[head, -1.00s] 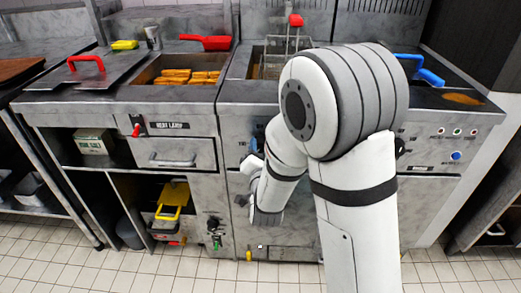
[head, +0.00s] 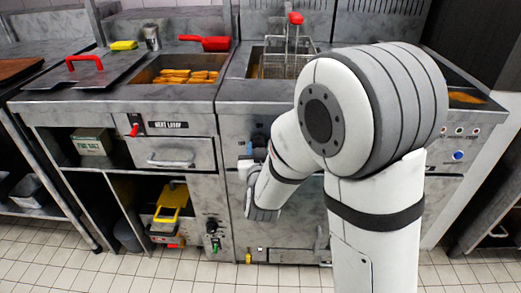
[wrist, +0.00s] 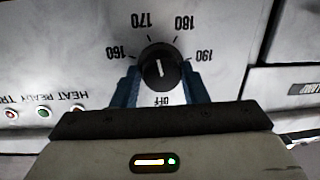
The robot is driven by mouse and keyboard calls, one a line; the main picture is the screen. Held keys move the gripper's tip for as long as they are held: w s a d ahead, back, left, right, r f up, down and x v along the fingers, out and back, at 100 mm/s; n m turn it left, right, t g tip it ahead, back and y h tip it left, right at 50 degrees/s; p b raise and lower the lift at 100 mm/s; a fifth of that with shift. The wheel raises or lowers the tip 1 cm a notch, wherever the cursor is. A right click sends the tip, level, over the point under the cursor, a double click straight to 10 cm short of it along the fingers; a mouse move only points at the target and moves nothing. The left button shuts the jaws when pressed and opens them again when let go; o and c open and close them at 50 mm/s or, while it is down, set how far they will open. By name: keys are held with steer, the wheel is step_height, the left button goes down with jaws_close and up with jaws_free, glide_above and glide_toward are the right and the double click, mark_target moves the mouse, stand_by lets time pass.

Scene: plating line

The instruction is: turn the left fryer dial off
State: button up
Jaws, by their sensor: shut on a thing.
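The left fryer dial (wrist: 161,70) is a round black knob on the grey fryer panel, seen upside down in the wrist view. Its white line runs nearly upright, roughly in line with the OFF mark at the picture's bottom; which end is the pointer I cannot tell. The numbers 160 to 190 are spread around the far side. My gripper (wrist: 168,88) has its blue fingers on both sides of the dial and is shut on it. In the head view my gripper (head: 258,148) is at the fryer front, and my wrist largely hides the dial.
A fryer basket (head: 285,66) with a red handle hangs in the fryer above. Indicator lights (wrist: 44,112) sit beside the dial.

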steer(key=n, duration=0.3)
steer(key=shift+w+a+r+p, duration=0.1)
steer(key=shift+a+r+p, duration=0.15)
steer(key=shift+r+p, duration=0.15)
steer(key=n+p, duration=0.1)
steer(key=n, duration=0.3)
steer(key=shift+n+h+p, duration=0.3)
steer(key=shift+h+p, duration=0.1)
steer(key=n+p, duration=0.2)
steer(key=n, duration=0.2)
steer(key=shift+a+f+h, duration=0.1)
steer(key=shift+h, duration=0.2)
steer(key=n+p, duration=0.2)
steer(key=n, duration=0.1)
steer(key=shift+h, duration=0.3)
steer(key=n+p, duration=0.3)
steer(key=n, duration=0.1)
steer(key=shift+f+n, duration=0.15)
steer(key=shift+n, duration=0.15)
steer(key=n+p, duration=0.2)
steer(key=n, duration=0.2)
steer(key=shift+f+h, duration=0.1)
steer(key=shift+h, duration=0.3)
steer(key=shift+f+n+t+p, duration=0.1)
steer(key=shift+n+t+p, duration=0.2)
steer(key=shift+n+p, duration=1.15)
steer(key=shift+f+n+t+p, duration=0.1)
steer(key=shift+n+t+p, duration=0.25)
steer(key=shift+n, duration=2.5)
